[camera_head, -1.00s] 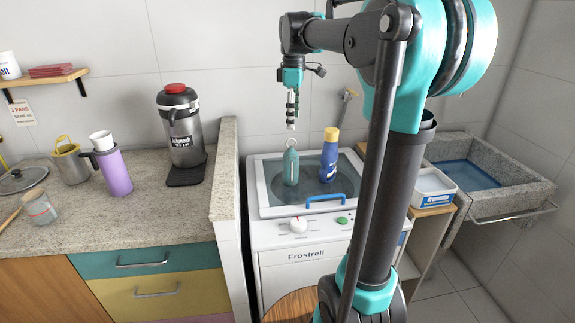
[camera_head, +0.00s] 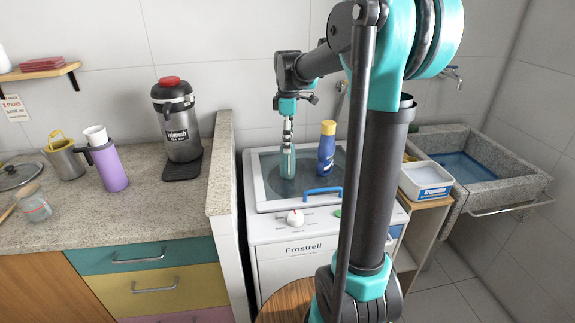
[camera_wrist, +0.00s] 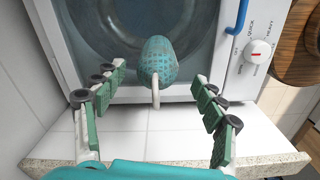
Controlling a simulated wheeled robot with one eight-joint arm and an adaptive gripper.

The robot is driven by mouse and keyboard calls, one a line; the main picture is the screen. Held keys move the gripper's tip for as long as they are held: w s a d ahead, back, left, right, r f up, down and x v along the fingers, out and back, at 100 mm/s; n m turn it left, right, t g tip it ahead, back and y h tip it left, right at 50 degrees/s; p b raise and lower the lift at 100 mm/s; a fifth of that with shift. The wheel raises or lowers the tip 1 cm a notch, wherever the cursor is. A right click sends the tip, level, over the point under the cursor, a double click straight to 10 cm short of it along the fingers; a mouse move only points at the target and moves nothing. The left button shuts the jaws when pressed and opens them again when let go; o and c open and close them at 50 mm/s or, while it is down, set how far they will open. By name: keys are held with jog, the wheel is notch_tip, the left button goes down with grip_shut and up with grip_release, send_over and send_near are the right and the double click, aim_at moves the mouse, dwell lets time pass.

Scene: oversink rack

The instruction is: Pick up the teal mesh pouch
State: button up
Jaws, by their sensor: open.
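The teal mesh pouch (camera_head: 287,168) stands on the washer's glass lid. In the wrist view its rounded speckled body (camera_wrist: 158,60) shows with a pale loop (camera_wrist: 156,92) on its near end. My gripper (camera_head: 287,132) is just above the pouch in the head view. In the wrist view my gripper (camera_wrist: 158,77) is open, with one green-padded finger on each side of the pouch. A gap shows between each finger and the pouch, and nothing is held.
A blue bottle with a yellow cap (camera_head: 326,150) stands close to the right of the pouch. A blue handle (camera_head: 323,194) is on the lid's front. A raised partition (camera_head: 222,165) borders the washer on the left. A white tub (camera_head: 426,180) sits at right.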

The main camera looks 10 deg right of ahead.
aim_at(287, 155)
jog(key=f, duration=0.4)
jog(key=shift+w+f, duration=0.2)
jog(key=shift+f, duration=0.2)
jog(key=shift+c, duration=0.5)
grip_shut()
jog(key=shift+r, duration=0.1)
